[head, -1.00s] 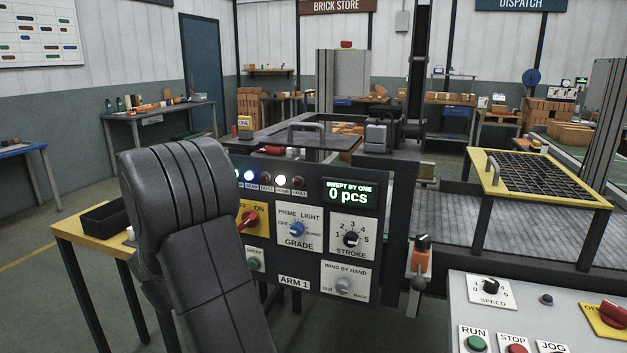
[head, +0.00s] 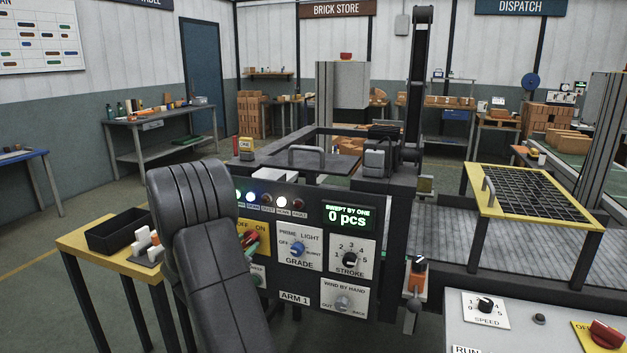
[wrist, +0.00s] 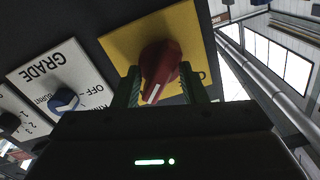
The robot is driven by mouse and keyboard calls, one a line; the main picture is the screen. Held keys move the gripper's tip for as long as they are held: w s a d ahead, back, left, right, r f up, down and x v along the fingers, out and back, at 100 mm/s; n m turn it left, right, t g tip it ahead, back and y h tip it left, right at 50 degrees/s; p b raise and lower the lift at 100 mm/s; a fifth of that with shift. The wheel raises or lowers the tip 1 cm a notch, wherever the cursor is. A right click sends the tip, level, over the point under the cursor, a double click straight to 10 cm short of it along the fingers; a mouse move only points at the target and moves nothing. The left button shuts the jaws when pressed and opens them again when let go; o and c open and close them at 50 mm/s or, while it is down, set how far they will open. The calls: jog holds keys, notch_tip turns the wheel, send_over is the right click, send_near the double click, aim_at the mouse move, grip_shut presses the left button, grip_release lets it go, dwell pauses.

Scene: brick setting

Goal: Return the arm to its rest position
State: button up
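My gripper (wrist: 160,90) shows in the wrist view with its two green-edged fingers apart, one on each side of a red rotary knob (wrist: 160,65). The knob sits on a yellow OFF/ON plate (wrist: 122,45). Whether the fingers touch the knob is not clear. In the head view, my arm comes up from the bottom left and bends down behind itself, hiding most of my gripper. The red knob (head: 249,238) shows just right of the arm, on the ARM 1 control panel (head: 310,312).
The panel carries a blue GRADE knob (head: 297,249), a STROKE knob (head: 350,259) and a display reading 0 pcs (head: 348,216). A yellow table (head: 80,241) with a black tray (head: 122,232) stands left of my arm. Open floor lies further left.

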jog(key=shift+n+p, duration=1.6)
jog(key=shift+p, duration=0.05)
